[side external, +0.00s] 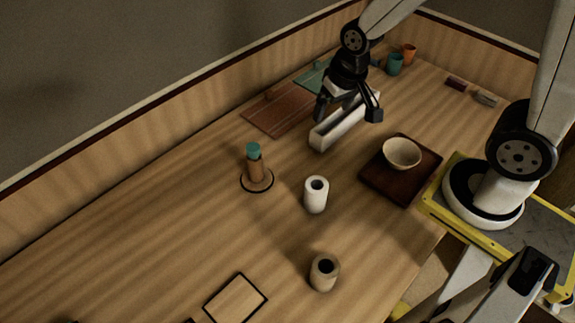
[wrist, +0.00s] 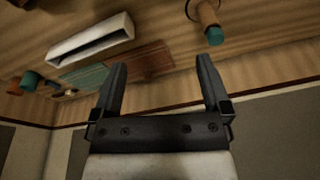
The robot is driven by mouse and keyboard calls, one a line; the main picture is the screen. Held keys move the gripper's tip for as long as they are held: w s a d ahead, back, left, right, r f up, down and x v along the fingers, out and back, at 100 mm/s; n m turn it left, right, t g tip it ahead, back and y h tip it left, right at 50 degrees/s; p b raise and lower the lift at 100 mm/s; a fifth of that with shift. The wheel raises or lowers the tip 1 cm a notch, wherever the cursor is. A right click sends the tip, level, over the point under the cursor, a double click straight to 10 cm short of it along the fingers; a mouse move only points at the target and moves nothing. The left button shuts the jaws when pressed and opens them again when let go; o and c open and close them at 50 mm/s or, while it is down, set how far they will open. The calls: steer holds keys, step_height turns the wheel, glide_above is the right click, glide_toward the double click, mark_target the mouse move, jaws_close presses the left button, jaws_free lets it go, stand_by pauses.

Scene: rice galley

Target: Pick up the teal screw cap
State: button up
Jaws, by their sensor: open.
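The teal screw cap (side external: 253,151) sits on top of an upright brown bottle (side external: 255,167), which stands on a round dark-edged coaster (side external: 257,186) left of the middle of the counter. In the wrist view the cap (wrist: 216,36) shows on the end of the bottle (wrist: 207,14) at the upper right, beyond the right fingertip. My gripper (side external: 347,108) is open and empty. In the side view it appears above the long white trough, to the right of the bottle and well apart from the cap. Its two fingers (wrist: 160,75) are spread in the wrist view.
A white trough (side external: 340,125) lies near a reddish-brown board (side external: 280,109) and a teal board (side external: 314,78). A bowl (side external: 402,152) sits on a dark tray (side external: 371,185). White (side external: 316,199) and tan (side external: 324,277) cylinders stand in front. The counter left of the bottle is clear.

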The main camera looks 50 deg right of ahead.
steer(key=w+a+f+m+g, duration=0.1)
steer(key=w+a+f+m, duration=0.25)
steer(key=w+m, duration=0.45)
steer(key=m+g, duration=0.1)
steer(key=m, duration=0.5)
glide_above(253, 147)
steer(key=f, duration=0.4)
steer(key=shift+s+d+f, duration=0.2)
steer(key=shift+s+f, duration=0.05)
steer(key=shift+s, duration=0.15)
steer(key=shift+w+a+f+m, duration=0.4)
steer(key=shift+f+m, duration=0.05)
steer(key=shift+m, duration=0.05)
steer(key=shift+f, duration=1.3)
steer(key=shift+f, duration=0.1)
steer(key=shift+d+f, duration=0.15)
steer(key=shift+f, duration=2.35)
jaws_close()
